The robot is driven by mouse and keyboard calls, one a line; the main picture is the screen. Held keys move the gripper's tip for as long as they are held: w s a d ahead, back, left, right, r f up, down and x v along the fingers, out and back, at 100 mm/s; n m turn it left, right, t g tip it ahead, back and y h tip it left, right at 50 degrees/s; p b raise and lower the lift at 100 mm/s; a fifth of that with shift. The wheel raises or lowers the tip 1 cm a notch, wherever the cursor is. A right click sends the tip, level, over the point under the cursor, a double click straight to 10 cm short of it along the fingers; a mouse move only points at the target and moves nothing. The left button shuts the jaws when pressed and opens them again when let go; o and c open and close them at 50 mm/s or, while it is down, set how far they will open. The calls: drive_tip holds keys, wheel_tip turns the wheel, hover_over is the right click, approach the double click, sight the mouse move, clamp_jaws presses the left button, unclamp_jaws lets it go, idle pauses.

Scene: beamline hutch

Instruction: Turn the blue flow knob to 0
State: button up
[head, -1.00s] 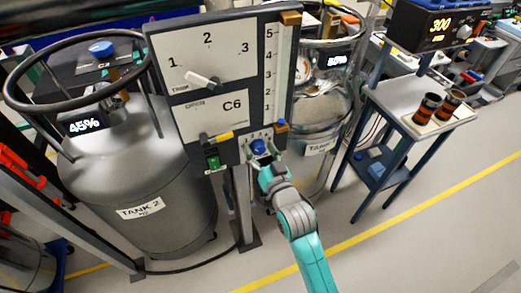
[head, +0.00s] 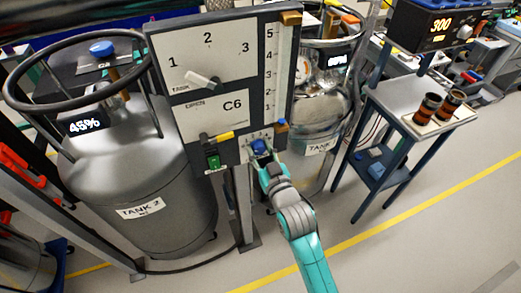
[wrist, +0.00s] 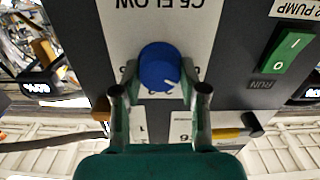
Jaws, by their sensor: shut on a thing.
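The blue flow knob (head: 259,146) sits low on the right side of the grey panel, under the flow scale. In the wrist view the round blue knob (wrist: 160,67) shows below an upside-down "C5 FLOW" label (wrist: 157,5). A white pointer mark is on its lower right edge. Dial numbers around it are mostly hidden by my fingers. My gripper (wrist: 160,88) has one finger on each side of the knob and is shut on it. In the head view my gripper (head: 262,158) reaches the knob from below.
A green switch (wrist: 287,52) and a yellow-tipped lever (wrist: 235,131) are close by on the panel. A white selector handle (head: 202,80) is higher up. Tank 2 (head: 140,180) stands left, another tank (head: 316,120) behind, and a cart (head: 400,90) right. Floor is clear at lower right.

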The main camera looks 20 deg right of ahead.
drive_tip(key=shift+n, duration=1.2)
drive_tip(key=o, duration=1.1)
drive_tip(key=shift+o, duration=0.2)
drive_tip(key=shift+s, duration=0.1)
drive_tip(key=s, duration=1.1)
drive_tip(key=shift+s, duration=0.4)
